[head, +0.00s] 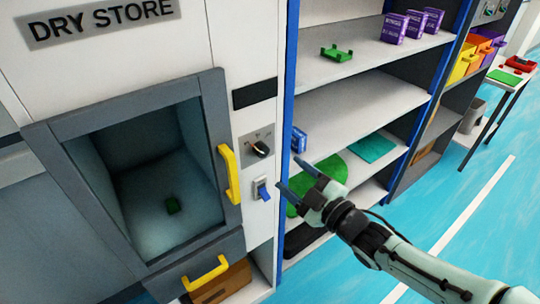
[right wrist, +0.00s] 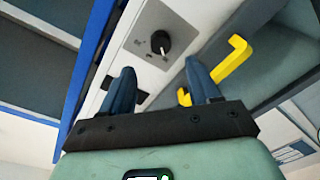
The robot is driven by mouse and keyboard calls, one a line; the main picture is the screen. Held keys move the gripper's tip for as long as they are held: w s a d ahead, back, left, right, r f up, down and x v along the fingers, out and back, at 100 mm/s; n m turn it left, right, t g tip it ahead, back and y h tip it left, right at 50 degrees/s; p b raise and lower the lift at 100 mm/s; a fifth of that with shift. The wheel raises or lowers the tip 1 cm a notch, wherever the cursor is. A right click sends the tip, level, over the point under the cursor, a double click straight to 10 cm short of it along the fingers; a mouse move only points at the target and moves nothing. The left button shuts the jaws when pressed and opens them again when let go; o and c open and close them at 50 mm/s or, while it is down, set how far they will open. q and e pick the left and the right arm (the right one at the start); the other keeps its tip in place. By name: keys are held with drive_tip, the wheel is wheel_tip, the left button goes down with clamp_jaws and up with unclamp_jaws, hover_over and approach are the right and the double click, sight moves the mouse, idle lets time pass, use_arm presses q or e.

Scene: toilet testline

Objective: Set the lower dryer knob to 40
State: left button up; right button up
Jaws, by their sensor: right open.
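The dry store cabinet (head: 135,60) stands at the left of the head view. A black knob (head: 261,149) sits on a small grey plate on its white front panel. The knob also shows in the right wrist view (right wrist: 160,42), just past the fingertips, with a pale pointer mark. The scale marks around it are too small to read. No second knob shows. My right gripper (head: 292,176) is open and empty, right of and a little below the knob. In the right wrist view my gripper (right wrist: 158,72) has its blue fingers spread, apart from the knob. My left gripper is not in view.
A blue switch (head: 262,189) sits below the knob. A yellow door handle (head: 229,173) and a yellow drawer handle (head: 206,273) stick out to the left. A blue post (head: 287,90) and shelves with purple boxes (head: 392,28) stand right. Open blue floor (head: 440,215) lies right.

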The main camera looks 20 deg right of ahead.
sight(266, 153)
drive_tip(key=x, duration=0.9)
drive_tip(key=shift+p, duration=0.4)
drive_tip(key=c, duration=1)
